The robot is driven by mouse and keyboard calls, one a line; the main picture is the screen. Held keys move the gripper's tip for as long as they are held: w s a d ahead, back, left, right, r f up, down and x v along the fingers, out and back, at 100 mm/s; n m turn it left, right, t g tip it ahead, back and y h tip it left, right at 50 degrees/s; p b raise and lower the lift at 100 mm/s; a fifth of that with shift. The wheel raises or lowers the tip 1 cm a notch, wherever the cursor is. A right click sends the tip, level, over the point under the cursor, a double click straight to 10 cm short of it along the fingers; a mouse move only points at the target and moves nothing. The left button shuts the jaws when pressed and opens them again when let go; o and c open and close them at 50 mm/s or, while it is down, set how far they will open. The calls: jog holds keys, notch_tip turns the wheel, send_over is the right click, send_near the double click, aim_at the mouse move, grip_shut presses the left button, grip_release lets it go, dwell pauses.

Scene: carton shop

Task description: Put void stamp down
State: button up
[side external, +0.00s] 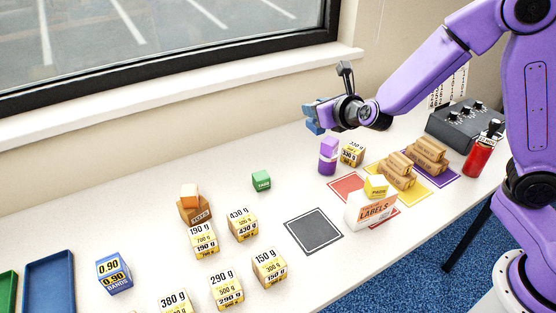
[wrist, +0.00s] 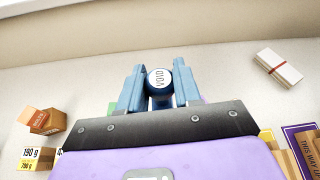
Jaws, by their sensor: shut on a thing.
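My gripper (wrist: 157,85) is shut on the void stamp (wrist: 158,78), which has a round white top marked VOID with a dark blue rim. The stamp sits between the two blue fingers in the wrist view. In the side view my gripper (side external: 315,117) is held above the back of the table, behind and left of a purple block stack. There the stamp cannot be told apart from the blue fingers, and its lower end is hidden in the wrist view.
A purple stack (side external: 328,156) and a yellow weight box (side external: 352,153) stand near my gripper. A dark grey mat (side external: 314,231) is bare. Brown cartons (side external: 398,170) and a labels box (side external: 371,209) stand right. A green block (side external: 262,181) is left; table around it is clear.

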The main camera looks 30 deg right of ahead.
notch_tip(320, 180, down, 4)
jog(key=shift+w+f, duration=0.15)
jog(key=shift+f, duration=0.35)
jog(key=shift+w+a+f, duration=0.5)
jog(key=shift+w+f, duration=1.65)
jog(key=shift+w, duration=0.1)
jog(key=shift+w+a+f, duration=0.45)
jog(key=shift+w+f, duration=1.75)
jog(key=shift+w, duration=0.05)
jog(key=shift+w+a+f, duration=0.5)
jog(key=shift+w+f, duration=1.65)
jog(key=shift+w, duration=0.1)
jog(key=shift+f, duration=0.15)
jog(key=o, duration=1)
jog(key=shift+o, duration=0.2)
